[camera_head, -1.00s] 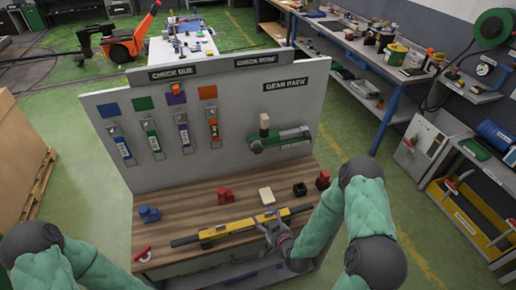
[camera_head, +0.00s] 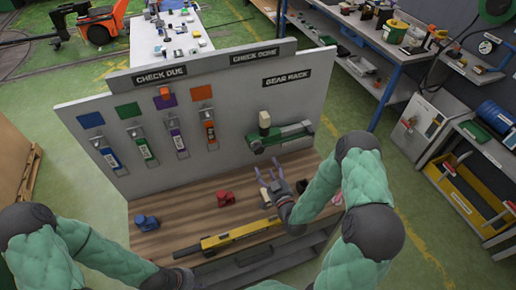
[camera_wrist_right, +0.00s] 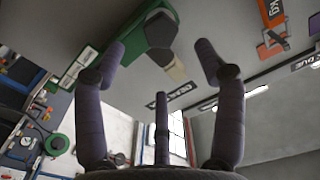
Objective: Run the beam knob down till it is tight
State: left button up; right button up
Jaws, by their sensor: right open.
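The yellow beam (camera_head: 228,240) with dark ends lies along the front of the wooden bench. A green device (camera_head: 280,138) with a cream block (camera_head: 264,121) on top is on the panel under the GEAR RACK label. I cannot tell which part is the beam knob. My right gripper (camera_head: 270,172) is open and empty, its fingers raised behind the beam and below the green device. In the right wrist view, the green device (camera_wrist_right: 76,72), a dark faceted part and a cream piece (camera_wrist_right: 175,68) show beyond the spread fingers. My left gripper (camera_head: 178,278) is dark and partly cut off at the bottom edge.
A blue piece (camera_head: 146,222) and a red piece (camera_head: 225,198) stand on the bench (camera_head: 185,218). Another red piece is partly hidden by my right arm. The upright panel (camera_head: 215,160) closes the bench's back; tagged holders hang on its left half.

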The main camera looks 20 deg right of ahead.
aim_at(259, 152)
jog(key=w, duration=0.9)
jog(key=shift+w+d, duration=0.1)
jog(key=shift+d, duration=0.15)
jog(key=c, duration=1.2)
